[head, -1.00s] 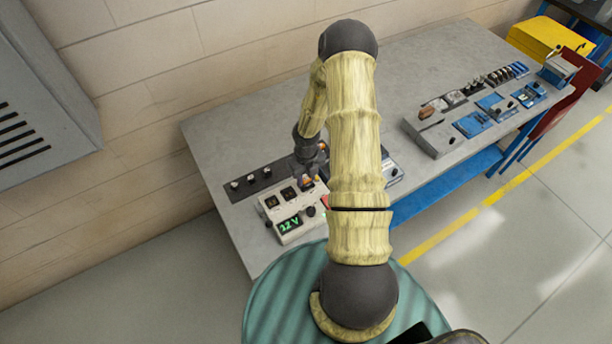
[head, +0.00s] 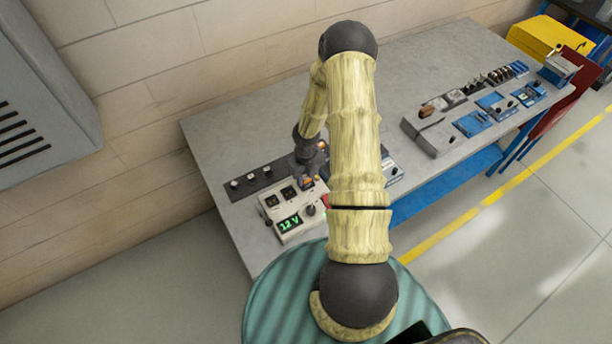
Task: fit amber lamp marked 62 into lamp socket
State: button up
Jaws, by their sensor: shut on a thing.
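My gripper (head: 307,172) is at the right part of a pale tester box (head: 296,229) on the grey bench, pointing down. The marking on the lamp is too small to read. Two dark square sockets (head: 288,193) show on the box to the left of the fingertips. The spot under the gripper is hidden, so I cannot tell whether the lamp is in a socket or above it. The box display (head: 289,223) reads 12 V in green.
A dark strip with several white-topped pieces (head: 250,179) lies behind the box. Blue and grey units (head: 474,123) stand on the right of the grey bench (head: 230,136). My arm hides the bench middle. A yellow case (head: 550,38) is beyond.

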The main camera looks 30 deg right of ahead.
dwell(0.4)
jog(key=o, duration=1)
jog(key=shift+o, duration=0.2)
jog(key=shift+r+p, duration=3.55)
jog(key=shift+p, duration=0.05)
jog(key=shift+w, duration=0.1)
